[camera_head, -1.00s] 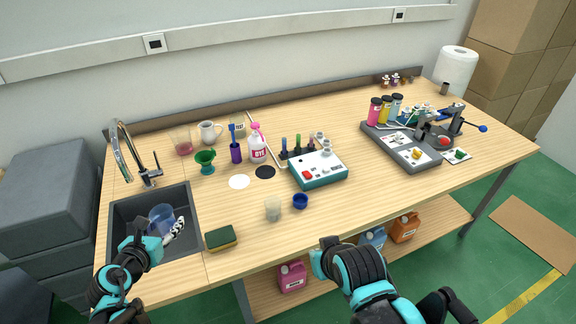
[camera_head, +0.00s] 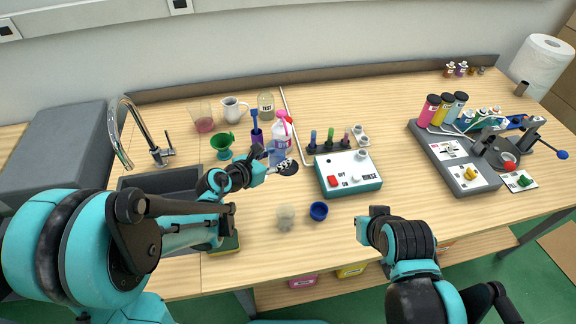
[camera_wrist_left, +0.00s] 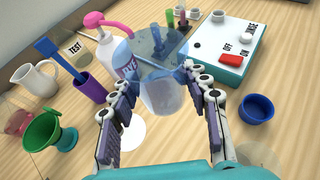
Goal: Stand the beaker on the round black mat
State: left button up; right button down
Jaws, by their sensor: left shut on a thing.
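My left gripper (camera_head: 278,160) is shut on the clear bluish beaker (camera_wrist_left: 162,92), with one finger on each side in the left wrist view. In the left wrist view a white disc (camera_wrist_left: 125,138) lies below the left finger. My right gripper (camera_head: 368,226) is at the front of the table; its fingers are not clear.
The pink-topped dye bottle (camera_head: 282,131), purple holder (camera_head: 257,136) and green cup (camera_head: 222,144) stand close behind and left. The white-and-teal device (camera_head: 348,174) is to the right. A small clear cup (camera_head: 286,216) and blue cup (camera_head: 319,211) stand in front.

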pick_arm(q)
jog(key=d+f+m+g+h, duration=0.2)
jog(key=d, duration=0.6)
jog(key=w+a+f+b, duration=0.1)
jog(key=w+f, duration=0.1)
jog(key=w, duration=0.1)
jog(key=w+a+f+b, duration=0.1)
jog(key=w+a+f, duration=0.1)
jog(key=w, duration=0.1)
jog(key=w+a+f+b, duration=0.1)
jog(key=w+a+f, duration=0.1)
jog(key=w+f, duration=0.1)
jog(key=shift+w+f+b, duration=0.1)
jog(key=shift+w+b, duration=0.2)
jog(key=shift+w, duration=0.1)
notch_tip(320, 180, down, 4)
jog(key=shift+f+b, duration=0.1)
jog(key=shift+b, duration=0.85)
